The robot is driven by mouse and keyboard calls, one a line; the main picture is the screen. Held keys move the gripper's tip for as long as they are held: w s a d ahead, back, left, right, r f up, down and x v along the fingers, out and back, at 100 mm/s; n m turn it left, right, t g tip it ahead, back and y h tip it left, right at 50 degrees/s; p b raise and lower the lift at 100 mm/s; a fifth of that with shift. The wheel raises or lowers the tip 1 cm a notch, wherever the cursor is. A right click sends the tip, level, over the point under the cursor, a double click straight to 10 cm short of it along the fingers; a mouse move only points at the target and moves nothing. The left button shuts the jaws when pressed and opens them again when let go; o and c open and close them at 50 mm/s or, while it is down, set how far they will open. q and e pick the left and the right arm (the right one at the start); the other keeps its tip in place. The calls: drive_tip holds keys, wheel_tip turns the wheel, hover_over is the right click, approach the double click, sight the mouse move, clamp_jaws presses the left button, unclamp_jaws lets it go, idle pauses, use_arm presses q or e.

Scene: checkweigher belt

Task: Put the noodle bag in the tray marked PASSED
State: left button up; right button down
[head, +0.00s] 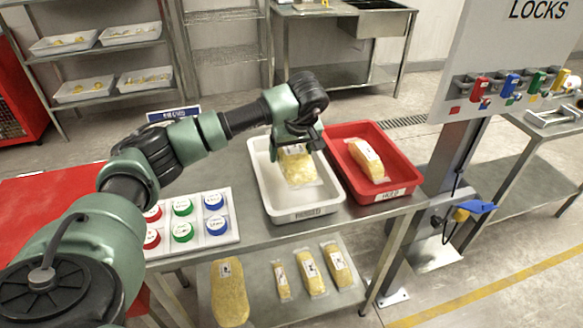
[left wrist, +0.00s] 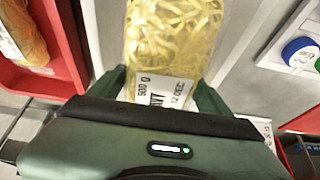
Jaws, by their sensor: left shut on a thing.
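The noodle bag (head: 299,170), a clear pack of yellow noodles with a white label, is in my left gripper (head: 298,139). The left wrist view shows the bag (left wrist: 172,40) between the two green fingers, which are shut on its labelled end. In the head view the bag appears within the outline of the white tray (head: 274,200), whose front label reads PASSED. I cannot tell whether the bag touches the tray floor. The gripper hides the bag's far end. My right gripper is not in view.
A red tray (head: 409,177) holding another yellow pack (head: 369,160) stands close on the right. A panel of red, green and blue buttons (head: 184,221) is on the left of the table. Several packs lie on the lower shelf (head: 262,312).

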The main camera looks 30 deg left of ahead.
sight(297, 154)
use_arm(q)
drive_tip(key=shift+w+f+p, duration=0.1)
drive_tip(key=shift+f+p, duration=0.2)
drive_tip(key=shift+f, duration=2.8)
drive_tip(key=shift+f, duration=0.1)
drive_tip(key=o, duration=2)
drive_tip(key=shift+r, duration=0.2)
drive_tip(key=b+v, duration=0.1)
drive_tip(key=v, duration=1.1)
drive_tip(key=shift+f, duration=0.15)
